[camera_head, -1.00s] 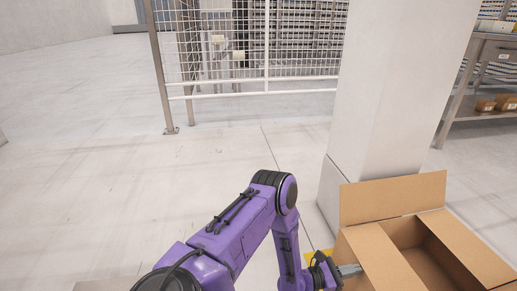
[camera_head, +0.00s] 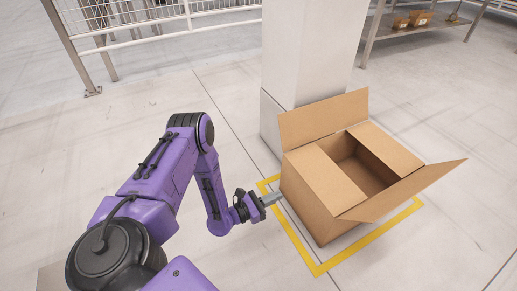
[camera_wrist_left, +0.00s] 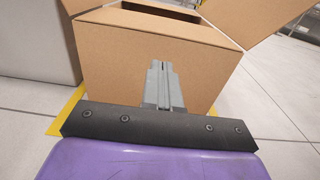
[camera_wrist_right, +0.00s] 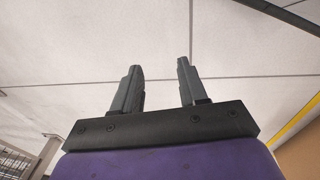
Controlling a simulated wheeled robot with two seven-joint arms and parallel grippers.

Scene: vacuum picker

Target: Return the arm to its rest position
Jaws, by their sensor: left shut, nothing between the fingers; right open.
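My left arm (camera_head: 165,170) is purple and comes in from the left in the head view, bent at the elbow. My left gripper (camera_head: 272,199) is shut and empty, just left of the open cardboard box (camera_head: 312,196). In the left wrist view the closed fingers (camera_wrist_left: 162,85) point at the box's plain side (camera_wrist_left: 110,62); I cannot tell whether they touch it. My right gripper (camera_wrist_right: 158,88) shows only in the right wrist view. Its two fingers are apart with nothing between them.
The box stands inside a yellow floor marking (camera_head: 318,270), beside a white pillar (camera_head: 305,60). A wire fence (camera_head: 130,20) and a metal shelf (camera_head: 430,28) with small boxes (camera_head: 420,18) are at the back. The floor left of the arm is clear.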

